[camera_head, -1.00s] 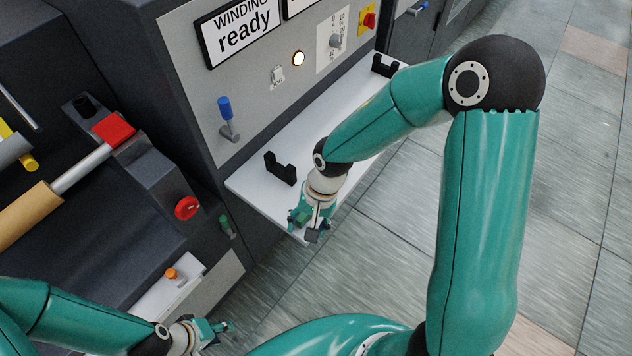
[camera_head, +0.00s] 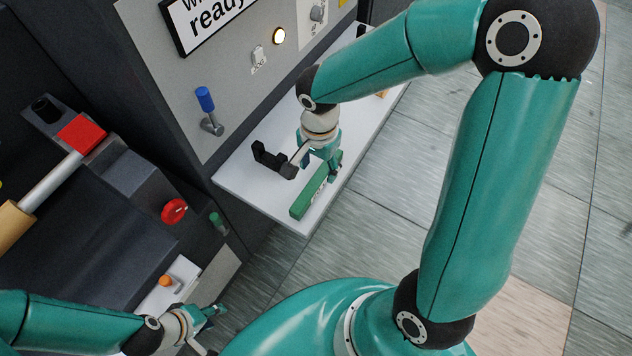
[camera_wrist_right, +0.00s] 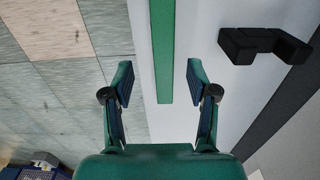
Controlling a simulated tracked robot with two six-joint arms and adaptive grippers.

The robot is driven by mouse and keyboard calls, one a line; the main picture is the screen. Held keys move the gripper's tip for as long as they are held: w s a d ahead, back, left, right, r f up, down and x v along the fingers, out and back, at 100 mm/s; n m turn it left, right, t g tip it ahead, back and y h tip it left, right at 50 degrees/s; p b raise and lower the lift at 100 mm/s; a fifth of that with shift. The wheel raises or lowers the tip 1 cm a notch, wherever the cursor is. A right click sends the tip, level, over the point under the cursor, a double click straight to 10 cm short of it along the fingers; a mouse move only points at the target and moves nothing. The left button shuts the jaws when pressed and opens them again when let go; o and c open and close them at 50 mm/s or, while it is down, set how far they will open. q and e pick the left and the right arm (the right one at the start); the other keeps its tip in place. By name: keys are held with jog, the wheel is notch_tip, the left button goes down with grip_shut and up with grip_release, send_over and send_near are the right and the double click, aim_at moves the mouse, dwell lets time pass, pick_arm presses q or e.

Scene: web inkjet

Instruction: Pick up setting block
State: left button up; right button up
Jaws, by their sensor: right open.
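A long green bar, which I take to be the setting block (camera_head: 302,205), lies on the white shelf (camera_head: 240,190) near its front edge. It also shows in the right wrist view (camera_wrist_right: 164,50), running away from me. My right gripper (camera_head: 315,172) is over the bar, its fingers open. In the wrist view, the fingertips (camera_wrist_right: 159,80) stand apart on either side of the bar's line, with the bar's near end between them. The gripper hides part of the bar in the head view. My left gripper (camera_head: 212,330) is low at the left, away from the shelf, its fingers apart and empty.
A black U-shaped bracket (camera_head: 268,158) stands on the shelf beside the right gripper; it also shows in the wrist view (camera_wrist_right: 262,44). The machine panel with a blue lever (camera_head: 205,100) rises behind. A red knob (camera_head: 174,211) is at the left. Open floor lies to the right.

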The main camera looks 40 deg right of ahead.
aim_at(318, 179)
jog(key=shift+w+f, duration=0.15)
jog(key=shift+f, duration=1.55)
jog(key=shift+w+f, duration=0.1)
jog(key=shift+f, duration=1.6)
grip_shut()
